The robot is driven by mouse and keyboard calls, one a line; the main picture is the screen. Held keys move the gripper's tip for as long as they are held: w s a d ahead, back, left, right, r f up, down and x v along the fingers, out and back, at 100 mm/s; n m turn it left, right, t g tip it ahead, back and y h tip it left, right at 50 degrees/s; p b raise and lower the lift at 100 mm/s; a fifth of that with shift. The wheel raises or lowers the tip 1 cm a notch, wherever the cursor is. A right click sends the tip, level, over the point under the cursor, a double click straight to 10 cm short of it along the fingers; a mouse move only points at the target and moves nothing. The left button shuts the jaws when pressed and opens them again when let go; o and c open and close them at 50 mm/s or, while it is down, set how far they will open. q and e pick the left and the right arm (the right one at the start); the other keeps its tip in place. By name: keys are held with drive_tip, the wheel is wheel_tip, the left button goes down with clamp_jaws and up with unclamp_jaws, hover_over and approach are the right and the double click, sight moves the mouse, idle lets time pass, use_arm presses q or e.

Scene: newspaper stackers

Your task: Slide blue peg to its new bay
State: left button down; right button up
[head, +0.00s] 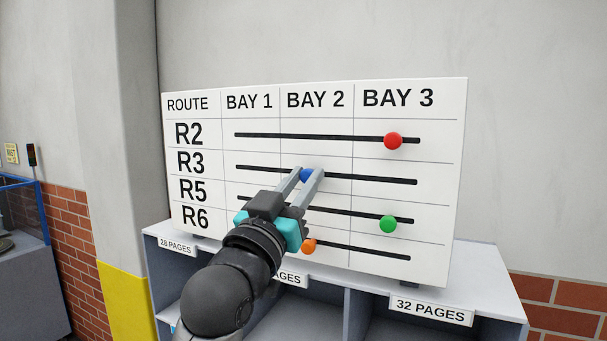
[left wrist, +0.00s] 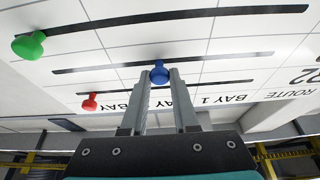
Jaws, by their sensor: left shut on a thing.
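The blue peg (head: 306,176) sits on the R3 slot (head: 365,179) of the white route board (head: 440,150), in the BAY 2 column. My left gripper (head: 309,172) reaches up from below and is shut on the blue peg, one finger on each side, partly hiding it. In the left wrist view the board appears upside down, and the blue peg (left wrist: 159,73) shows between the two fingertips (left wrist: 159,75). The R3 slot is clear on both sides of the peg. My right gripper is in neither view.
A red peg (head: 393,141) is on R2 and a green peg (head: 388,224) on R5, both under BAY 3. An orange peg (head: 308,246) is on R6, close to my gripper. The board stands on a grey shelf unit (head: 480,262) with page labels.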

use_arm(q)
drive_tip(key=c, duration=0.8)
unclamp_jaws()
drive_tip(key=shift+c, duration=0.2)
drive_tip(key=shift+o, duration=0.9)
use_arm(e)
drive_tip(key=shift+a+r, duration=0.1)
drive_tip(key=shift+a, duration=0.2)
use_arm(q)
drive_tip(key=shift+f, duration=0.1)
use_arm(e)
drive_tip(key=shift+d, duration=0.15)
